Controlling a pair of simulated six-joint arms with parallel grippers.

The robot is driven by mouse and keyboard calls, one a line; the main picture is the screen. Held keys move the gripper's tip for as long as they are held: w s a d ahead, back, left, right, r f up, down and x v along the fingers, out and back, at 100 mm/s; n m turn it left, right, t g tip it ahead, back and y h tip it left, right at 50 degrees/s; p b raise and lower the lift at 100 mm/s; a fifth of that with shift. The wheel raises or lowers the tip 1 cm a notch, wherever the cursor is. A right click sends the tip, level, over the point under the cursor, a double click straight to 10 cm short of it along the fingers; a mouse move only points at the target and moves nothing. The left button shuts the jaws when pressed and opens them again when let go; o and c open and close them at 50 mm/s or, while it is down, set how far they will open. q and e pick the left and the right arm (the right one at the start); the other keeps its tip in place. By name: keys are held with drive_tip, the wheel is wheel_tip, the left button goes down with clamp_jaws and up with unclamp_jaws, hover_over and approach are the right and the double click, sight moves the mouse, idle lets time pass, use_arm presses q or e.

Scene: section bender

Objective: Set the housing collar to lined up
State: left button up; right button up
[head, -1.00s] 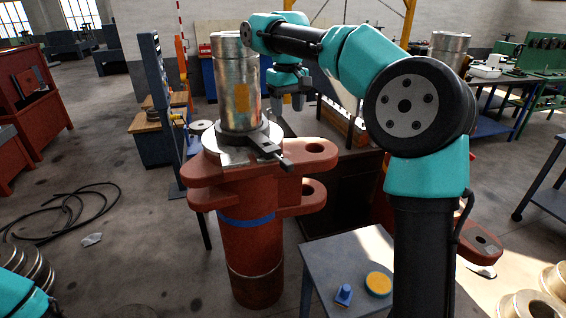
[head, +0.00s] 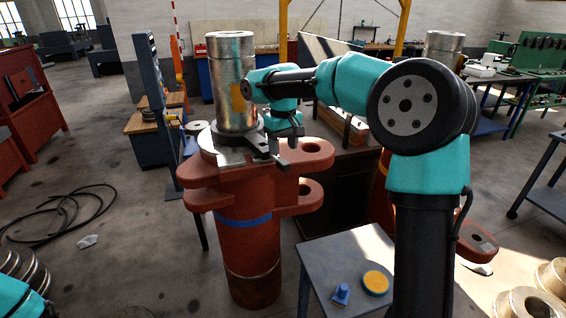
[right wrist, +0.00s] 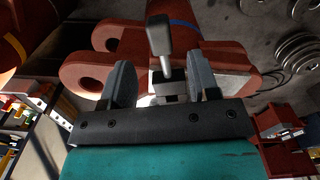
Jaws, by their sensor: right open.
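A silver cylinder (head: 231,85) stands upright on the red machine post (head: 246,190). In the right wrist view, my right gripper (right wrist: 160,82) is open, with the lever's grey handle (right wrist: 159,35) showing between and beyond the fingers. I cannot tell whether they touch. My left gripper is out of view; only a teal piece of that arm shows at lower left.
Red lugs with holes (head: 312,150) jut out beside the post, close under my right gripper. A small grey table (head: 335,256) in front holds a blue stamp-like piece (head: 341,293) and a yellow-topped round tin (head: 376,282). A black cable (head: 62,207) lies on the floor at left.

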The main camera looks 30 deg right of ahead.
sight(283, 161)
wheel_tip(283, 161, down, 6)
idle(0.4)
clamp_jaws()
idle(0.4)
